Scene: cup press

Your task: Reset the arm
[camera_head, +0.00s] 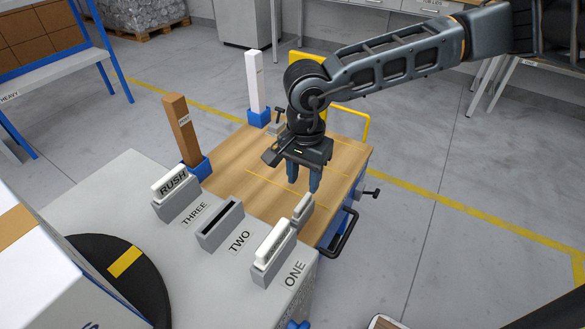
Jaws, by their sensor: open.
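My arm reaches in from the upper right of the head view. My gripper (303,183) points down over the wooden bench top (236,168), behind the slot row. Its two blue-grey fingers are apart and nothing shows between them.
A grey counter (130,185) carries holders labelled ONE, TWO and THREE. Holder ONE holds a white piece (274,240), TWO (220,226) looks empty, and THREE holds a RUSH piece (170,184). Brown (183,130) and white (254,82) posts stand behind. Open floor lies right.

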